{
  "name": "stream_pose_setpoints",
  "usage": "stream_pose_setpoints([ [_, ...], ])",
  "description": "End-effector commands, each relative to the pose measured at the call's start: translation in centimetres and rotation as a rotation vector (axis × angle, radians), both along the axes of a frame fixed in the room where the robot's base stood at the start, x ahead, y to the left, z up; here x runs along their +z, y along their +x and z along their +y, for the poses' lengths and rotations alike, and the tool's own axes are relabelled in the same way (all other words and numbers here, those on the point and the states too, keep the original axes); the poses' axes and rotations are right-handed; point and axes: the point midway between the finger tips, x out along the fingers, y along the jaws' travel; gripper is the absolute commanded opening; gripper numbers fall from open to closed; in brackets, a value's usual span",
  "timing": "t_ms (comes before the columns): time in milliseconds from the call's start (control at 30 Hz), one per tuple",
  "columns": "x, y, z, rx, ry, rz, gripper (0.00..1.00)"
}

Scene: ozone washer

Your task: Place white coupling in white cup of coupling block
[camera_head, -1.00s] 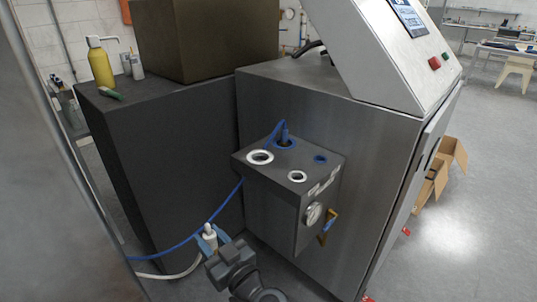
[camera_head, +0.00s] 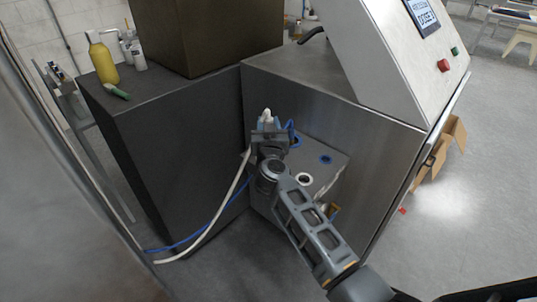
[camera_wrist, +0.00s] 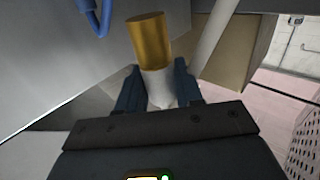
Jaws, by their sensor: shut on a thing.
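The white coupling (camera_head: 267,114) is in my gripper (camera_head: 266,124), raised above the back left part of the coupling block (camera_head: 325,173). In the wrist view my gripper (camera_wrist: 160,88) is shut around the coupling's white body (camera_wrist: 158,86), and its brass-coloured end (camera_wrist: 150,38) sticks out past the fingers. A white hose (camera_head: 222,207) hangs from it. My wrist hides the left of the block and the larger white cup there. A smaller white-rimmed hole (camera_head: 304,179) stays visible. The blue coupling (camera_head: 292,127) stands in the block just behind my gripper.
The steel washer cabinet (camera_head: 335,100) stands right behind the block. A dark cabinet (camera_head: 180,150) is at the left, with a yellow bottle (camera_head: 102,62) on top. A blue hose (camera_head: 205,232) runs low on the left. A blue-rimmed hole (camera_head: 326,160) is at the block's right.

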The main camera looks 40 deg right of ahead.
Motion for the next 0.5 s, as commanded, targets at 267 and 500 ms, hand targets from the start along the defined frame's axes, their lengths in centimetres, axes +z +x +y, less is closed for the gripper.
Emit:
stream_pose_setpoints([
  [267,-4.0,0.0,0.1,0.002,-0.001,0.001,0.01],
  [500,-7.6,0.0,0.0,0.002,0.001,0.001,0.01],
])
